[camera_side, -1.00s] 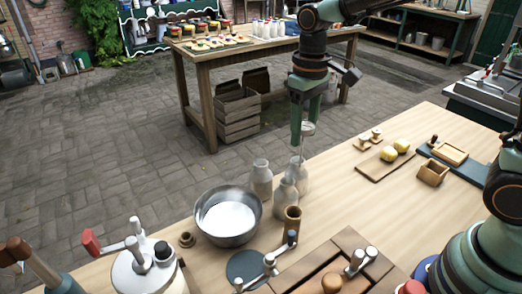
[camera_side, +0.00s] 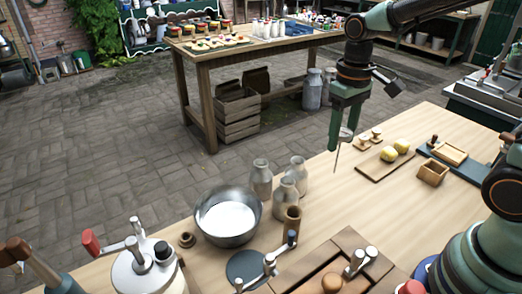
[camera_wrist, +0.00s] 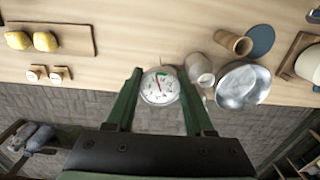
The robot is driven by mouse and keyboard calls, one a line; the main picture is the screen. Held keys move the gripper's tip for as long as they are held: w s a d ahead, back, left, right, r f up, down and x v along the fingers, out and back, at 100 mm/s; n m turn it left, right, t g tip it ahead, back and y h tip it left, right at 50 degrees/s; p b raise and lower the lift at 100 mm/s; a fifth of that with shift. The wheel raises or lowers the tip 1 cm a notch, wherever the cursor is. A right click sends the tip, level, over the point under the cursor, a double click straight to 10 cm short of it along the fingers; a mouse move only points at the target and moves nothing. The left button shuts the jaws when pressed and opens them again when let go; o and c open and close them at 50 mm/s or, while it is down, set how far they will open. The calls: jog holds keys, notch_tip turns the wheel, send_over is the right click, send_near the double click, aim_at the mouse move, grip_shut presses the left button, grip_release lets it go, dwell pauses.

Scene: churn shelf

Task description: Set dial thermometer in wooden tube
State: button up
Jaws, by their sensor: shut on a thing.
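My gripper (camera_side: 343,131) is shut on the dial thermometer (camera_side: 338,152), which hangs with its thin stem pointing down, above the far edge of the table. In the wrist view the thermometer's round white dial (camera_wrist: 160,86) sits between the two green fingers. The wooden tube (camera_side: 292,219) stands upright on the table, to the lower left of my gripper and apart from it. In the wrist view the tube (camera_wrist: 233,42) shows to the upper right of the dial.
A crank device (camera_side: 262,268) and wooden mould (camera_side: 340,262) are in front. A board with yellow lumps (camera_side: 385,164) lies at right. The table between bottles and board is clear.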

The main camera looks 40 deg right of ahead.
notch_tip(320, 180, up, 5)
jog(key=n, duration=0.2)
send_over(294, 207)
jog(key=s, duration=0.1)
jog(key=shift+s+a+f, duration=0.1)
jog(key=shift+a+f, duration=0.15)
jog(key=shift+f, duration=0.85)
jog(key=shift+a+f, duration=0.25)
jog(key=shift+f, duration=0.8)
jog(key=shift+f, duration=5)
